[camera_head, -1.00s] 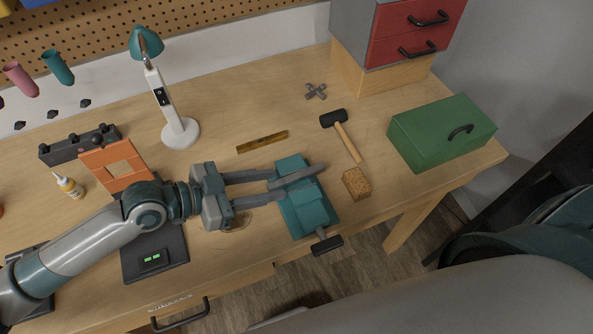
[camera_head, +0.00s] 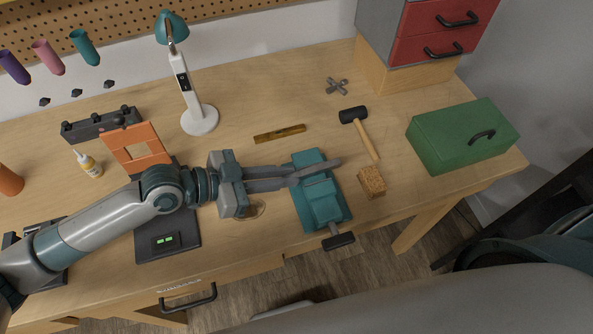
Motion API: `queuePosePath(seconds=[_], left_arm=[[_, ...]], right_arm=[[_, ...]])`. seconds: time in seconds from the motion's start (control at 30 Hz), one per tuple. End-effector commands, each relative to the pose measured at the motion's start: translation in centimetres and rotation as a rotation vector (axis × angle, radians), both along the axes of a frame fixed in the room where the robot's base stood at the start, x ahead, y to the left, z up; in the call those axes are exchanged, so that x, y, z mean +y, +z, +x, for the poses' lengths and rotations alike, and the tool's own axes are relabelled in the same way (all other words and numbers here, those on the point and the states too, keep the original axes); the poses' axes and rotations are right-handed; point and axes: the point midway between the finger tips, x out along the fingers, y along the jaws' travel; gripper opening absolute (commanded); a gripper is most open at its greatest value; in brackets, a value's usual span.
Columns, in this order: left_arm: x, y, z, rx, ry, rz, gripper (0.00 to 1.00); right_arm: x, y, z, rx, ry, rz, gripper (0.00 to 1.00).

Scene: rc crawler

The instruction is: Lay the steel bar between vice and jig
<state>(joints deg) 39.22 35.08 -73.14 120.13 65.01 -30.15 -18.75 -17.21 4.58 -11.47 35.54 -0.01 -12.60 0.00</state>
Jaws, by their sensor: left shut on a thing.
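The steel bar (camera_head: 322,168) is a grey strip lying across the top of the teal vice (camera_head: 323,205), tilted slightly up to the right in the head view. My left gripper (camera_head: 291,178) reaches in from the left, with its fingers close together and shut on the bar's left end. The fingertips hide that end. I cannot tell whether the bar touches the vice. The orange frame with a square opening (camera_head: 152,164), which may be the jig, stands left of my gripper. My right gripper is not in view.
A brass-coloured strip (camera_head: 280,134) lies behind my gripper. A mallet (camera_head: 363,133), a wooden block (camera_head: 372,182) and a green toolbox (camera_head: 462,137) are right of the vice. A white lamp (camera_head: 200,120) stands behind. A black pad (camera_head: 168,241) lies beneath my arm.

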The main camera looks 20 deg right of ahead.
Motion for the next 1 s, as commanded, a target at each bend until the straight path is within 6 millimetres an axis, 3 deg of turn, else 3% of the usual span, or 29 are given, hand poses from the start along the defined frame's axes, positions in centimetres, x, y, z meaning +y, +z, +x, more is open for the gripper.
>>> queuePosePath(seconds=[0.27, 0.43, 0.8, 1.0], left_arm=[[0.0, 1.6, 0.1, -0.004, -0.002, -0.003, 0.0], [0.0, 4.2, 0.0, -0.008, -0.002, -0.003, 0.0], [-6.6, 8.2, -2.4, -0.005, -0.005, -0.006, 0.0], [-9.2, 9.8, -3.4, -0.004, -0.002, -0.004, 0.0]], right_arm=[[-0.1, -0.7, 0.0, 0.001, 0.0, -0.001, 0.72], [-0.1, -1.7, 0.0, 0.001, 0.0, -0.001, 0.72], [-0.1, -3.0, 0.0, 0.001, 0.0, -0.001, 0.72], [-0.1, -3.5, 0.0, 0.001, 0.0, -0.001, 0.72]])
